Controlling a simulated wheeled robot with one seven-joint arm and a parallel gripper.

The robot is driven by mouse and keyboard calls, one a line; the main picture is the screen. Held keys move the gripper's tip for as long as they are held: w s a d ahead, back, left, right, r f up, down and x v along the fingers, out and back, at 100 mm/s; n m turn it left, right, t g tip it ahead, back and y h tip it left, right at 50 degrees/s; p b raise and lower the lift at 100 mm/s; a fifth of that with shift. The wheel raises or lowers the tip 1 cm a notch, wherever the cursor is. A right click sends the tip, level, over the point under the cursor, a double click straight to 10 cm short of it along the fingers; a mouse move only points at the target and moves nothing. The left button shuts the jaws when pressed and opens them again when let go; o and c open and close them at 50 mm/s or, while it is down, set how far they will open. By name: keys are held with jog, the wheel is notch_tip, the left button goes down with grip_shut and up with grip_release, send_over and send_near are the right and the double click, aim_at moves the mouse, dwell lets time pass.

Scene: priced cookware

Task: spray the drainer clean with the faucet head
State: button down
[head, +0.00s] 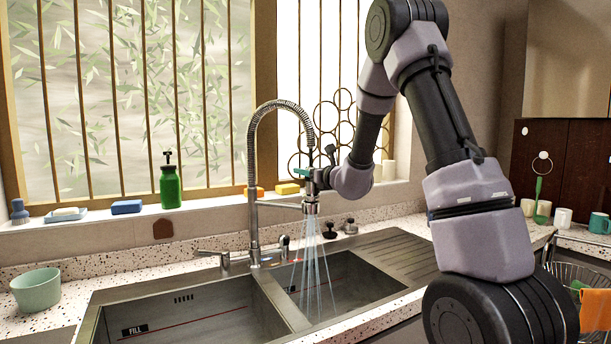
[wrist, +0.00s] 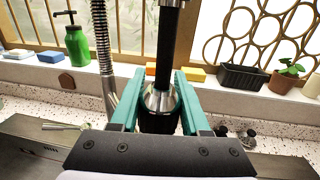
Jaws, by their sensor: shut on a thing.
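My gripper (head: 307,182) has its teal fingers shut on the faucet head (head: 311,207), which hangs on a coiled spring neck over the sink. In the wrist view the faucet head (wrist: 160,99) sits between the two fingers. Water (head: 316,262) sprays down from it in a spreading cone into the right basin (head: 340,284), near the divider. The grooved metal drainer (head: 395,250) lies right of that basin, partly behind my arm. The spray falls left of its grooves. Any dirt on it is too small to tell.
The left basin (head: 190,312) has a FILL label. A mint bowl (head: 37,290) stands on the left counter. A green soap bottle (head: 170,186) and sponges line the sill. A potted plant (wrist: 285,77) and dark planter (wrist: 242,77) stand on the sill. A dish rack (head: 575,275) is far right.

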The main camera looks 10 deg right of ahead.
jog(key=shift+r, duration=1.65)
jog(key=v, duration=0.7)
jog(key=shift+s+a, duration=0.3)
jog(key=shift+s, duration=0.1)
dwell(0.6)
